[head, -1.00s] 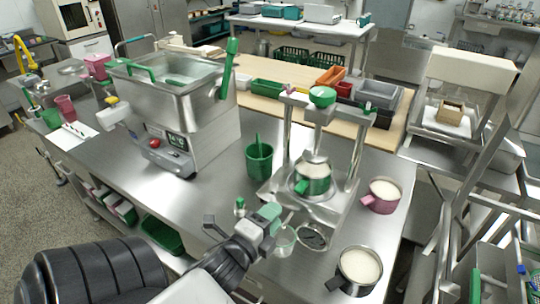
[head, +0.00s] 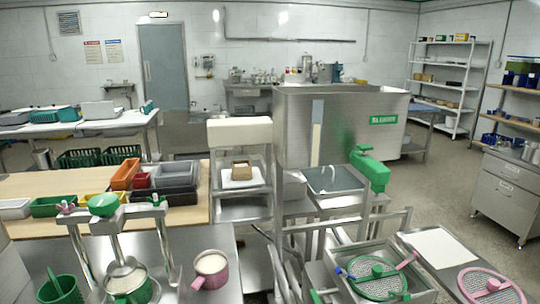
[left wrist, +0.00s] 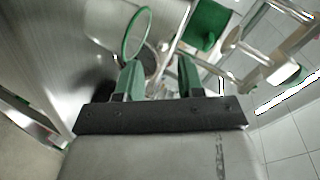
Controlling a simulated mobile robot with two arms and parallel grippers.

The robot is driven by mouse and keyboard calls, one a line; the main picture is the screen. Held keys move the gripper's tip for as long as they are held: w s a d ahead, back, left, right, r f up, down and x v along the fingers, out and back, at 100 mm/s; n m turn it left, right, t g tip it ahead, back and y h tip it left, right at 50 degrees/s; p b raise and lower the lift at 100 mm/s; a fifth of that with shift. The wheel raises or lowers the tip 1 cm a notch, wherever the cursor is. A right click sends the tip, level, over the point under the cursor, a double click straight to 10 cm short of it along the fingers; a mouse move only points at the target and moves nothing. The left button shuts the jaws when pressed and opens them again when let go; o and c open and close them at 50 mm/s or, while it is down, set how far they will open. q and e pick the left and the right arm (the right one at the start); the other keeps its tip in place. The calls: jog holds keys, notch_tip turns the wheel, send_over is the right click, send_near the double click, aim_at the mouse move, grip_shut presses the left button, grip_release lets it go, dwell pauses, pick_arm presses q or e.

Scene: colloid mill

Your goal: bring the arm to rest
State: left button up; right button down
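My left gripper (left wrist: 158,78) shows in the left wrist view, with its two green fingers apart and nothing seen between them. A green-rimmed ring (left wrist: 137,35) lies just beyond the left finger; I cannot tell whether it touches. My arms and grippers are out of the head view. The steel stand with a green knob (head: 103,205) is at the lower left of the head view, with a green-handled pot (head: 128,284) under it. My right gripper is in neither view.
A pink pot (head: 210,266) stands on the steel bench right of the stand, and a green beaker (head: 60,290) stands left of it. A large steel tank (head: 345,125) and framed trays with a green strainer (head: 378,280) stand to the right. Open floor (head: 440,190) lies beyond.

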pick_arm(q)
jog(key=s+d+f+n+g+h, duration=0.3)
jog(key=s+d+f+n+g, duration=0.55)
jog(key=s+d+g, duration=0.2)
notch_tip(320, 180, down, 25)
jog(key=s, duration=0.2)
jog(key=s+a+f+g, duration=0.2)
jog(key=s+a+f, duration=0.1)
jog(key=s+f, duration=1.2)
jog(key=shift+s+a+f, duration=0.2)
jog(key=shift+s, duration=0.2)
